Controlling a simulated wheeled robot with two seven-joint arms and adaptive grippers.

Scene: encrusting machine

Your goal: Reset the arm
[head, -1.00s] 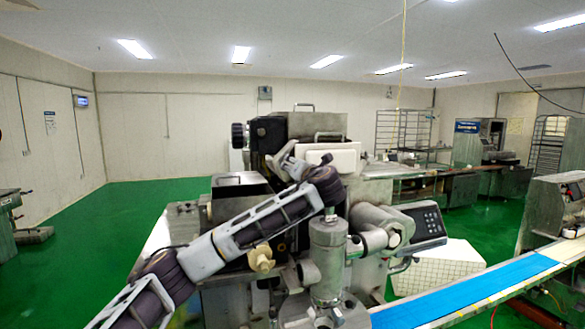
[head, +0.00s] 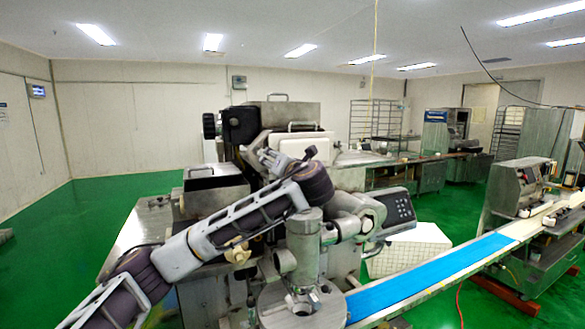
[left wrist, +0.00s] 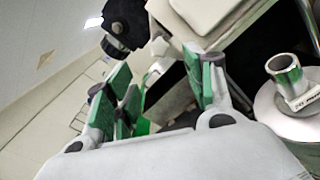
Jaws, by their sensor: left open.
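My left arm reaches in from the lower left of the head view, in front of the encrusting machine (head: 268,122). My left gripper (head: 286,158) is at the arm's upper end, partly hidden by the wrist. In the left wrist view, its green-padded fingers (left wrist: 165,78) are spread apart with nothing held between them. Machine parts show beyond the fingers. I cannot tell whether the gripper touches the machine. My right gripper is not in view.
A metal cylinder (head: 302,250) on a round base stands close to my left arm. A keypad box (head: 398,207) is to its right. A blue conveyor belt (head: 440,275) runs to another machine (head: 520,190). Green floor (head: 100,205) is clear at left.

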